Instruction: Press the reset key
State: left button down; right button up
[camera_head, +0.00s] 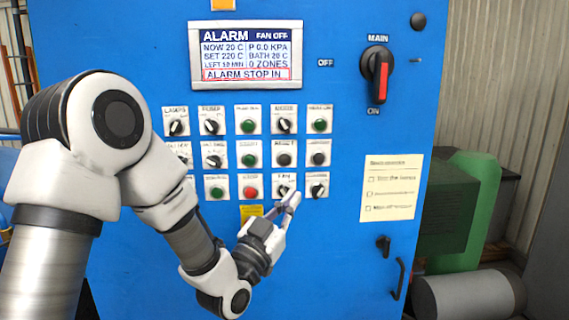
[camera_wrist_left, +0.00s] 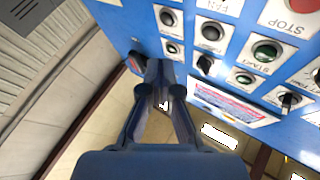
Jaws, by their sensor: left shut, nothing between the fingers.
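The blue cabinet's panel (camera_head: 340,100) carries rows of labelled keys and knobs. A dark round key (camera_head: 284,159) in the middle row, fourth from the left, seems to be the reset key; its label is blurred. It seems to be the dark round key (camera_wrist_left: 212,32) in the wrist view, where the panel appears upside down. My left gripper (camera_head: 293,199) is shut and empty. In the head view its fingertips overlap the lower part of the fan knob plate, below the dark key. In the wrist view the fingertips (camera_wrist_left: 160,98) point toward the panel; contact cannot be told.
A red stop button (camera_head: 250,191) and green start button (camera_head: 249,160) sit left of the dark key. The display (camera_head: 246,55) reads ALARM STOP IN. A main switch (camera_head: 378,75), paper note (camera_head: 390,188) and door handle (camera_head: 398,278) are on the right.

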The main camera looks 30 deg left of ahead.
aim_at(284, 160)
pick_arm(q)
jog(key=shift+t, duration=0.5)
jog(key=r, duration=0.2)
jog(key=s+r, duration=0.1)
jog(key=r, duration=0.1)
jog(key=shift+a+r, duration=0.1)
jog(key=shift+r, duration=0.25)
jog(key=shift+w+a+p, duration=0.35)
jog(key=shift+w+a, duration=0.45)
jog(key=shift+w, duration=0.45)
jog(key=shift+w+a+p, duration=0.4)
jog(key=shift+w+a, duration=0.35)
jog(key=shift+w, duration=0.5)
jog(key=shift+w+a+p, duration=0.35)
jog(key=shift+w+a, duration=0.45)
jog(key=shift+w, duration=0.45)
